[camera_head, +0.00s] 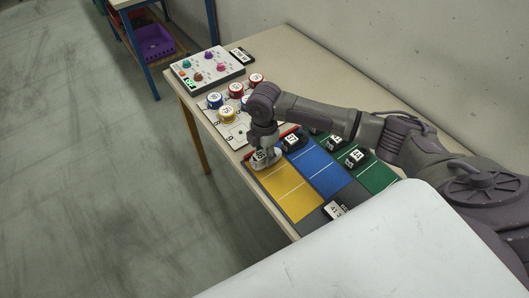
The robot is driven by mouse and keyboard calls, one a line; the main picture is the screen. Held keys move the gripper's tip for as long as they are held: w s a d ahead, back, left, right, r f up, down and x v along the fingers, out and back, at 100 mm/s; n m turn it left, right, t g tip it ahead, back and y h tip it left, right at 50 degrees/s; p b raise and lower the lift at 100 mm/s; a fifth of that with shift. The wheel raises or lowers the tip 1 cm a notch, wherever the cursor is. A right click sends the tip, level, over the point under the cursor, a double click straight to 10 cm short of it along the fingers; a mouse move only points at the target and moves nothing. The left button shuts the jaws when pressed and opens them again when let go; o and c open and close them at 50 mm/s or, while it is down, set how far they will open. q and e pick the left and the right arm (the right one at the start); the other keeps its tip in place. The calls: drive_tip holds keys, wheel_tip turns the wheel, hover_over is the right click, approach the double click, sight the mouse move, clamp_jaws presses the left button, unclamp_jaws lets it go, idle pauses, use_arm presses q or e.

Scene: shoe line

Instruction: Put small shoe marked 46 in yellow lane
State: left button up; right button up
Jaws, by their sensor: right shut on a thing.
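My right gripper (262,143) reaches in from the right and points down at the far end of the yellow lane (290,190). It is shut on a small light shoe with a white label (262,157). The label's number is too small to read for certain. The shoe is at the lane's far left corner; whether it touches the lane I cannot tell. My left gripper is not in view.
Behind are several coloured round tins (227,114) and a panel with knobs (208,68). A purple crate (153,42) stands farther back.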

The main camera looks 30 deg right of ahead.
sight(265, 152)
drive_tip(key=shift+f, duration=0.45)
drive_tip(key=shift+f, duration=0.1)
drive_tip(key=o, duration=1.1)
drive_tip(key=shift+o, duration=0.2)
wheel_tip(265, 152, up, 12)
drive_tip(key=b, duration=0.1)
